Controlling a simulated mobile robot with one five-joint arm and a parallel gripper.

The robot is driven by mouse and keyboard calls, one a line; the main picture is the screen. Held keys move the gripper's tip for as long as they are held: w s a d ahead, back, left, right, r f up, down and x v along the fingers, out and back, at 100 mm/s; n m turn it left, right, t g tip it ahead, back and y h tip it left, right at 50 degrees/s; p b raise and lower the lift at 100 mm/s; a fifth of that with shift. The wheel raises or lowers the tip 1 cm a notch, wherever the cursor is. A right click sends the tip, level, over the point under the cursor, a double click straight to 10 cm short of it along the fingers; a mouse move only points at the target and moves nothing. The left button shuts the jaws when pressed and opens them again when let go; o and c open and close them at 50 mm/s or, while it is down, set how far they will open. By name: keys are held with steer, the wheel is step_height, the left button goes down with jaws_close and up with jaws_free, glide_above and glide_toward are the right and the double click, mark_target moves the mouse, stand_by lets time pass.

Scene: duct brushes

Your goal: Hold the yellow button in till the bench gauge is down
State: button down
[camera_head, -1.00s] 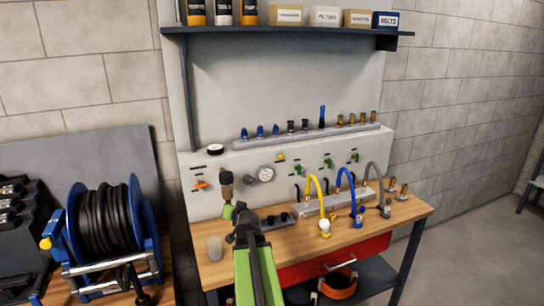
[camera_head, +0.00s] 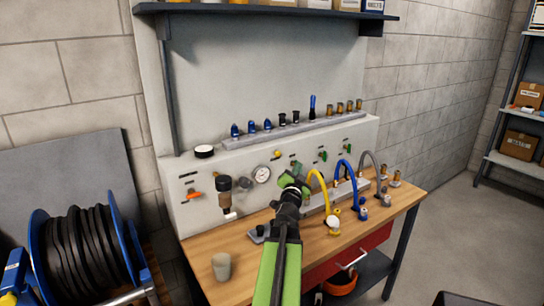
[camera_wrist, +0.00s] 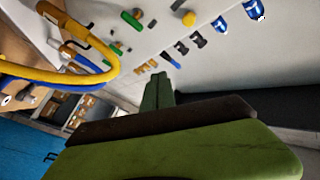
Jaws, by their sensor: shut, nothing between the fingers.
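The yellow button (camera_head: 277,153) is a small round knob on the pale panel, above and right of the round white bench gauge (camera_head: 262,174). The gauge's needle is too small to read. My gripper (camera_head: 296,168) is in front of the panel, right of the gauge and a little below and right of the button in the picture. In the wrist view the shut, empty green fingers (camera_wrist: 158,90) point toward the panel. The button also shows there (camera_wrist: 189,18), apart from the fingers. I see no contact with it.
A yellow hose (camera_head: 322,190), a blue hose (camera_head: 346,178) and a grey hose arch up close right of my gripper. Green-handled valves (camera_head: 322,156) sit on the panel. A beige cup (camera_head: 221,266) stands on the wooden bench (camera_head: 200,244) at left. A fittings rail (camera_head: 300,129) runs above.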

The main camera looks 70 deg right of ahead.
mark_target(278, 154)
steer(key=shift+w, duration=0.15)
steer(key=w+d, duration=0.4)
steer(key=w, duration=0.3)
steer(key=shift+w+d, duration=0.3)
steer(key=shift+d, duration=0.05)
steer(key=shift+w, duration=0.15)
stand_by(1.6)
steer(key=shift+w+d, duration=0.2)
steer(key=shift+d, duration=0.05)
steer(key=shift+w+d, duration=0.25)
steer(key=shift+w, duration=0.25)
stand_by(0.8)
stand_by(1.4)
steer(key=shift+s+a, duration=0.5)
steer(key=shift+s, duration=0.35)
